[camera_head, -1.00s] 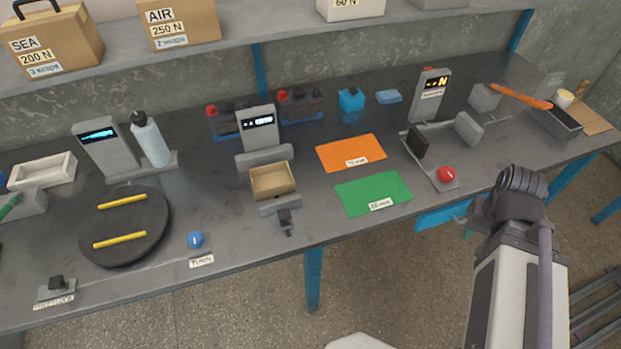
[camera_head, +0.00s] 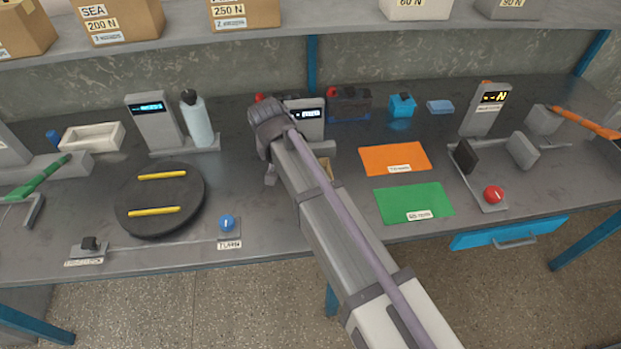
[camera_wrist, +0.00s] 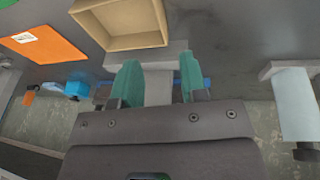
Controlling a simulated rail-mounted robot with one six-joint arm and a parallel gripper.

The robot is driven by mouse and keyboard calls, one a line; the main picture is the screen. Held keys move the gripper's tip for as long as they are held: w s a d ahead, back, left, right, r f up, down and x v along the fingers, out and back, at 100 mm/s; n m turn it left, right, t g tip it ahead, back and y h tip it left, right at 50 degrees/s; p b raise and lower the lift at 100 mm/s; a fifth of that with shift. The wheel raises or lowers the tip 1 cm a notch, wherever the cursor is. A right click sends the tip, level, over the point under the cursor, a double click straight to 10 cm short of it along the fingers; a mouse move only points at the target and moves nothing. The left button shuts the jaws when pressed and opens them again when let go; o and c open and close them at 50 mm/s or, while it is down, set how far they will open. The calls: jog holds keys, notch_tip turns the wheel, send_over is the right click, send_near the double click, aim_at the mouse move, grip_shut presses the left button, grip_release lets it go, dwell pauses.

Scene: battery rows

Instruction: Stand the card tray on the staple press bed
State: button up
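A tan, open-topped card tray (camera_wrist: 120,22) shows at the top of the wrist view. In the head view only a sliver of the tray (camera_head: 327,168) shows beside my arm. It stands in front of a grey station with a lit display (camera_head: 306,118); my arm covers most of the rest. I cannot tell which surface is the staple press bed. My gripper (camera_wrist: 161,80) has two green fingers set apart with nothing held between them. In the wrist view the tray lies beyond the fingertips, apart from them. A grey bar (camera_wrist: 165,57) crosses between.
An orange mat (camera_head: 394,157) and a green mat (camera_head: 412,203) lie right of my arm. A dark round plate with yellow strips (camera_head: 160,198) and a bottle (camera_head: 197,120) stand left. A tester with dark pads and a red button (camera_head: 493,194) is at right. A shelf with boxes runs above.

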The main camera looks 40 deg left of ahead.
jog(key=b+x, duration=0.3)
jog(key=x, duration=0.2)
jog(key=b+x, duration=0.5)
jog(key=shift+s+a+f, duration=0.1)
jog(key=shift+s+f, duration=0.1)
jog(key=shift+r, duration=0.25)
grip_shut()
